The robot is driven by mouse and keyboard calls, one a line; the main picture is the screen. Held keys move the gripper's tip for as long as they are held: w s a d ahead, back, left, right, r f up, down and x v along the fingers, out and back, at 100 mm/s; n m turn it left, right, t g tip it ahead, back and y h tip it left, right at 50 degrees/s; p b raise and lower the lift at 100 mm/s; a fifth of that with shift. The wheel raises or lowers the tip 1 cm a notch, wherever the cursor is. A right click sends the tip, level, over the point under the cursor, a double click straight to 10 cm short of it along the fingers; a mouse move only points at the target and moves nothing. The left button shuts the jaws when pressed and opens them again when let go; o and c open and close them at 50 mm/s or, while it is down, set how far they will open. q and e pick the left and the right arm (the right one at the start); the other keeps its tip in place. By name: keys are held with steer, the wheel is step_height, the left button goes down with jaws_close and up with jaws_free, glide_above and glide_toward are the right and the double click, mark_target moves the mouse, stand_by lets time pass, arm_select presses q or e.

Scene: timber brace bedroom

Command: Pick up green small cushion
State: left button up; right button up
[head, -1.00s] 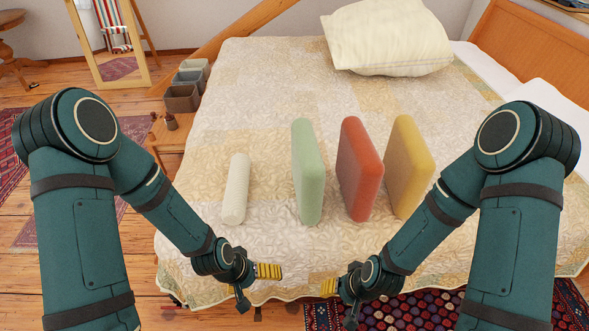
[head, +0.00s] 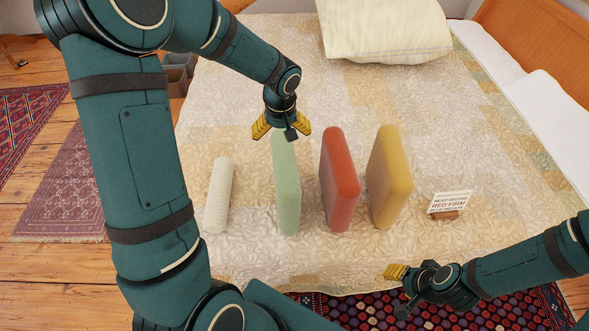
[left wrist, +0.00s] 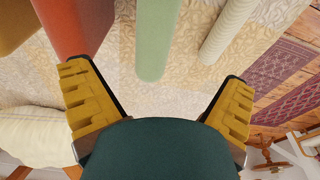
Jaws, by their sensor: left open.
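The green small cushion (head: 287,190) stands upright on edge on the bed, between the white roll and the red cushion. My left gripper (head: 282,128) is open, pointing down over the far top end of the green cushion. In the left wrist view, the green cushion (left wrist: 156,40) shows between the spread yellow fingers, ahead of the tips, with nothing held. I cannot tell whether any finger touches it. My right gripper (head: 396,272) is low over the near edge of the bed, away from the cushions; its finger opening does not show clearly.
A small sign (head: 450,202) is farther right. A cream pillow (head: 385,30) lies at the back; the bedspread before it is clear.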

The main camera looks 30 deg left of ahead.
mark_target(285, 156)
arm_select(q)
steer(key=f, duration=0.3)
steer(key=w+f, duration=0.1)
steer(key=f, duration=0.2)
steer(key=f+b, duration=0.1)
steer(key=f, duration=0.2)
steer(key=shift+w+a, duration=0.15)
steer(key=shift+a, duration=0.2)
steer(key=f, duration=0.2)
steer(key=w+f, duration=0.1)
steer(key=f, duration=0.1)
steer(key=shift+w+a+f, duration=0.1)
steer(key=shift+a+f, duration=0.05)
steer(key=shift+f, duration=0.2)
steer(key=c, duration=1.2)
